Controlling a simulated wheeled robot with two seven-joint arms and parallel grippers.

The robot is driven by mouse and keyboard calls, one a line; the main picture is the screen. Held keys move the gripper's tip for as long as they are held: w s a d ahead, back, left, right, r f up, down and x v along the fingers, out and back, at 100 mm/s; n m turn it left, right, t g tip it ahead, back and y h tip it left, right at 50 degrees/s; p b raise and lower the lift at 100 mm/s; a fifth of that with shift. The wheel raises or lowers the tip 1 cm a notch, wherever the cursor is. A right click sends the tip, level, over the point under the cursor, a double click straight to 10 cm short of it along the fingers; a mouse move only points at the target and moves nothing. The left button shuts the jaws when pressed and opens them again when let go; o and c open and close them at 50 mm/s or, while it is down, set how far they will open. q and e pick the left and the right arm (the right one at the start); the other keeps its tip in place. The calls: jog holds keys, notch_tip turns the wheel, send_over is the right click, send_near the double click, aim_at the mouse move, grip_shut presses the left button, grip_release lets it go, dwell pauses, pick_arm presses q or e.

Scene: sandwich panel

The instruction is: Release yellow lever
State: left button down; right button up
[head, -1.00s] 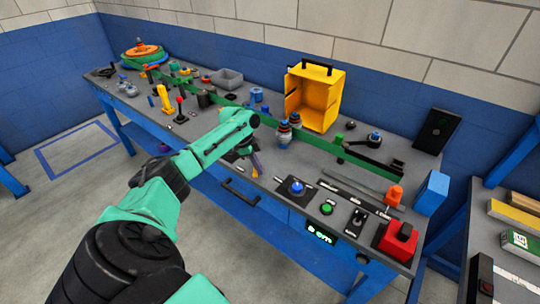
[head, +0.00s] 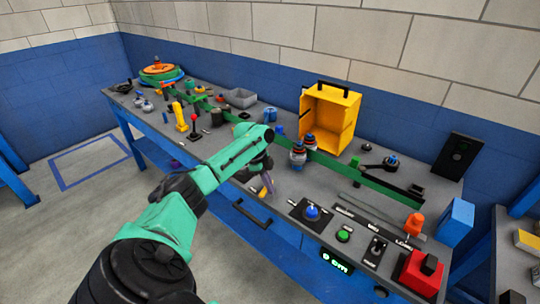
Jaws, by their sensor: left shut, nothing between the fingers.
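The yellow lever (head: 180,117) stands upright on the grey workbench, left of my left arm, beside a red-knobbed stick. My left gripper (head: 267,182) hangs from the green arm at the bench's front edge, right of the lever and well apart from it. The gripper is shut and empty, with its fingers pointing down and partly hidden by the wrist. My right gripper is out of view.
The bench (head: 290,185) carries an open yellow box (head: 330,120), a blue button (head: 312,212), a green button (head: 343,236) and a red block (head: 420,272). A grey bin (head: 241,98) stands behind. A drawer handle (head: 252,213) sits on the bench front. Floor at left is clear.

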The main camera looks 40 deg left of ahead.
pick_arm(q)
jog(key=shift+w, duration=0.15)
dwell(0.3)
jog(key=shift+w+d+r, duration=0.15)
jog(key=shift+d, duration=0.25)
jog(key=d+p, duration=0.1)
jog(key=w+d+p, duration=0.1)
jog(key=d, duration=0.1)
jog(key=shift+d+r+p, duration=0.15)
jog(key=shift+d+p, duration=0.05)
jog(key=shift+p, duration=0.15)
jog(key=shift+a+r+b, duration=0.65)
jog(key=shift+r+b, duration=0.05)
jog(key=shift+b, duration=0.15)
jog(key=b+v, duration=0.1)
jog(key=v, duration=0.7)
jog(key=shift+b, duration=0.3)
jog(key=shift+f, duration=0.15)
